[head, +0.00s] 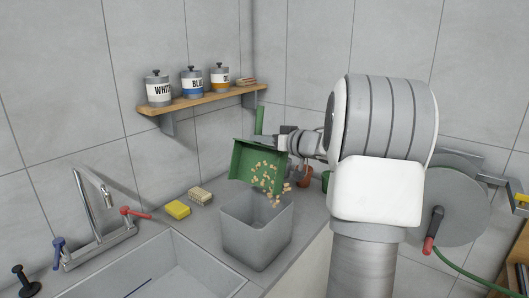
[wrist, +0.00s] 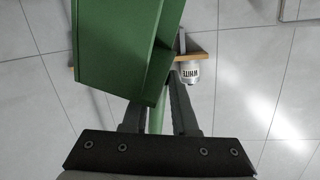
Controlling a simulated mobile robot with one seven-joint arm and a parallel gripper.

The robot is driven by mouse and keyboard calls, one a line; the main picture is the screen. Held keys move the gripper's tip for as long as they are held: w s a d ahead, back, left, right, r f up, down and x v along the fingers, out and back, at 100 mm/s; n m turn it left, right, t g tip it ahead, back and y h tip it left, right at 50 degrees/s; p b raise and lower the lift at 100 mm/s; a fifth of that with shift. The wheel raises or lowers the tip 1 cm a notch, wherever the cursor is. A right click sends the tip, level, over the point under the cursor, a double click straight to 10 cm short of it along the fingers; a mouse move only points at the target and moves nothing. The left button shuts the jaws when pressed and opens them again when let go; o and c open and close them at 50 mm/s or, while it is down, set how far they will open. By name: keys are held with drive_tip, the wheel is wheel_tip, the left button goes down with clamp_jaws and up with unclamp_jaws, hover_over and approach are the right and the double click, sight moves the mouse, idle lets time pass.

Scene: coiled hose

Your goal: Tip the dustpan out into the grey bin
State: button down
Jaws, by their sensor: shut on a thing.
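The green dustpan (head: 246,161) is tilted steeply above the grey bin (head: 254,242), its open side facing down toward the bin. Several small tan crumbs (head: 265,172) show against the pan, and some are lower, by the bin's far rim. My gripper (head: 284,140) is shut on the dustpan's handle. In the wrist view the green pan (wrist: 112,50) fills the upper left, and the green handle runs down between the fingers of my gripper (wrist: 158,110). The bin stands upright on the counter. Its inside floor is hidden.
A sink (head: 150,270) with a tap (head: 95,200) lies left of the bin. A yellow sponge (head: 177,209) and a beige one (head: 200,195) lie on the counter. A shelf (head: 205,101) with labelled canisters is above. A hose reel (head: 450,205) hangs at right.

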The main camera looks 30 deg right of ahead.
drive_tip(key=s+a+f+n+t+h+b, duration=0.1)
drive_tip(key=a+n+b, duration=0.6)
drive_tip(key=b, duration=0.9)
drive_tip(key=shift+s+f+t, duration=0.2)
drive_tip(key=shift+s+t, duration=0.2)
drive_tip(key=shift+s, duration=0.3)
drive_tip(key=shift+w+r, duration=0.1)
drive_tip(key=shift+r, duration=0.05)
idle(1.1)
